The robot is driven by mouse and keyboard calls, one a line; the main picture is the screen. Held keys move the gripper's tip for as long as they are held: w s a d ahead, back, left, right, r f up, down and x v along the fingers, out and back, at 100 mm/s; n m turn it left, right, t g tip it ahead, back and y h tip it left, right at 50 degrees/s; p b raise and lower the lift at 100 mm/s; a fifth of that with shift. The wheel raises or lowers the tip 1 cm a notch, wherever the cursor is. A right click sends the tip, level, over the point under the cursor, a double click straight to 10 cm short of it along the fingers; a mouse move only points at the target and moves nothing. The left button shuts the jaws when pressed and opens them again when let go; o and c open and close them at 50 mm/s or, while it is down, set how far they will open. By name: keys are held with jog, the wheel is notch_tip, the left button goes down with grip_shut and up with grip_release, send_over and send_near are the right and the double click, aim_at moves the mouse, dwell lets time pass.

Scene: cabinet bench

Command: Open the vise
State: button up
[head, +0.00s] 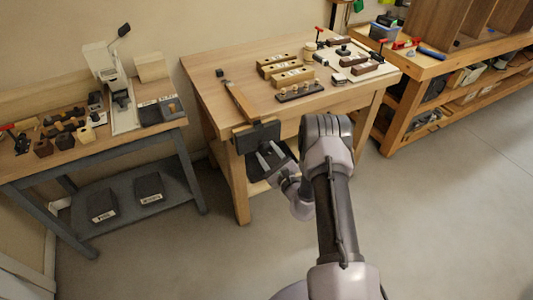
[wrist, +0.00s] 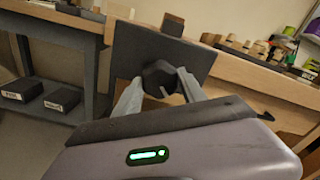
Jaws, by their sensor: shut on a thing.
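The vise (head: 258,135) is a dark jaw plate mounted at the front left corner of the wooden bench. In the wrist view its dark plate (wrist: 165,55) fills the upper middle, with a round dark hub (wrist: 158,77) on its front face. My gripper (head: 272,160) is at the front of the vise. In the wrist view my gripper (wrist: 155,88) has its two pale fingers on either side of the hub, shut on it. A handle bar is hard to make out there. The gap between the vise plate and the bench edge is partly hidden.
The wooden bench (head: 220,98) holds wooden blocks (head: 285,68), a peg rack (head: 300,92) and clamps to the right. A grey bench (head: 85,150) with an arbor press (head: 110,75) stands left. A shelved bench (head: 430,75) is at right. The floor in front is clear.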

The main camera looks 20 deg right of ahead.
jog(key=n+b, duration=0.1)
jog(key=n, duration=0.1)
jog(key=shift+f+n, duration=0.15)
jog(key=shift+n, duration=0.15)
jog(key=shift+s+n+b, duration=0.1)
jog(key=shift+n+b, duration=0.25)
jog(key=shift+n, duration=0.35)
jog(key=o, duration=1.2)
jog(key=s, duration=0.7)
jog(key=shift+d+b, duration=0.1)
jog(key=shift+b, duration=0.3)
